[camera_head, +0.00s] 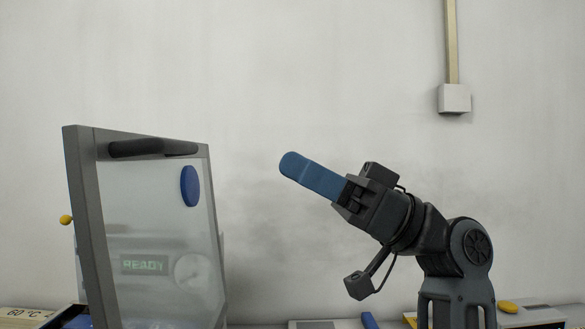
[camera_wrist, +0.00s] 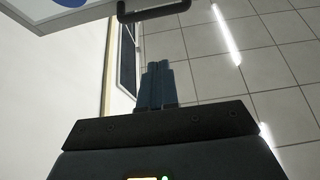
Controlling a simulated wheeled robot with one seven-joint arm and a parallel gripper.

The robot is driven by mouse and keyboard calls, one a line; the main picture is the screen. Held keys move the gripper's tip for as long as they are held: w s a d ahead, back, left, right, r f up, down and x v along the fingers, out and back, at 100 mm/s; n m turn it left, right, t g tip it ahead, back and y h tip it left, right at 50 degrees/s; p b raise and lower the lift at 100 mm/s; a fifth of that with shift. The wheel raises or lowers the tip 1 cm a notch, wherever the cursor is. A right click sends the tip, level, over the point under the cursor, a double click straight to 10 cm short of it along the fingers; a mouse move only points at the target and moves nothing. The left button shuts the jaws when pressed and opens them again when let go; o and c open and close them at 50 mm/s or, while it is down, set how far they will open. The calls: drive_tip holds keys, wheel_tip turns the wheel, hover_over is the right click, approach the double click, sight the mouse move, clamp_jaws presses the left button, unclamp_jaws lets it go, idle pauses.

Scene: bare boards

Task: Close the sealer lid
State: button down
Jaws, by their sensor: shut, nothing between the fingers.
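The sealer lid (camera_head: 150,230) stands raised at the left of the head view, a grey frame around a clear panel with a blue oval on it. A dark bar handle (camera_head: 152,148) runs along its top edge. In the wrist view the handle (camera_wrist: 154,12) and part of the lid (camera_wrist: 70,16) show at the top. My gripper (camera_head: 292,164) is shut and empty, with blue fingers pointing up and left. It is to the right of the lid, apart from it. The shut fingers also show in the wrist view (camera_wrist: 157,70). The sealer's body is mostly hidden.
Behind the clear panel a READY display (camera_head: 144,265) and a round dial (camera_head: 193,271) show. A yellow knob (camera_head: 66,220) is at the lid's left. Low items line the bottom edge, including a blue one (camera_head: 369,320). The space between lid and gripper is clear.

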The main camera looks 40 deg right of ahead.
drive_tip(key=w+a+r+p, duration=0.2)
drive_tip(key=w+a, duration=0.4)
drive_tip(key=a, duration=0.2)
drive_tip(key=shift+a+p, duration=0.2)
drive_tip(key=shift+p, duration=0.2)
drive_tip(key=shift+r, duration=0.1)
